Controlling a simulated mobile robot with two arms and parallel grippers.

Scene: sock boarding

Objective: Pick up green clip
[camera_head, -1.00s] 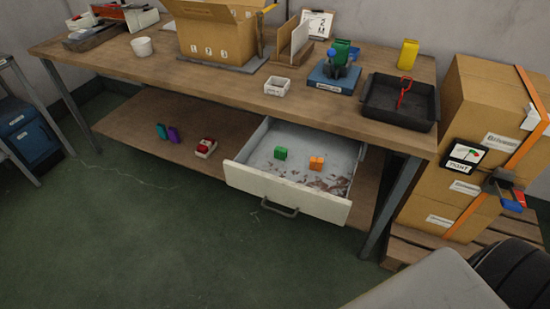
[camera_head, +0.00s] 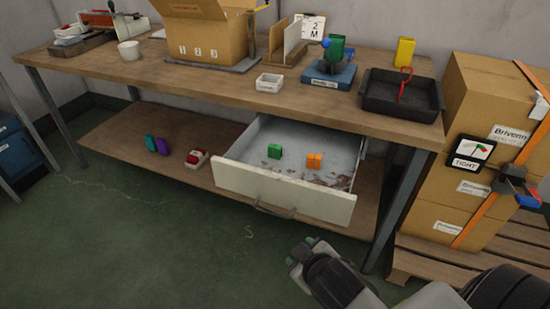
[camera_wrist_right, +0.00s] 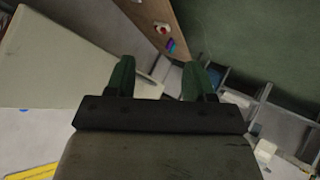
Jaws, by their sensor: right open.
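A small green clip (camera_head: 274,151) sits in the open drawer (camera_head: 283,192), left of an orange clip (camera_head: 314,160). My right gripper (camera_head: 301,258) is low in front of the drawer, over the floor, apart from the drawer front and the clips. In the right wrist view its two green fingers (camera_wrist_right: 158,78) stand apart with nothing between them. The green clip cannot be made out in that view. My left gripper is not in view.
The workbench top (camera_head: 215,89) overhangs the rear of the drawer. On the lower shelf, left of the drawer, lie a teal clip (camera_head: 149,143), a purple clip (camera_head: 162,146) and a red-and-white item (camera_head: 196,158). Stacked boxes (camera_head: 447,187) stand on the right.

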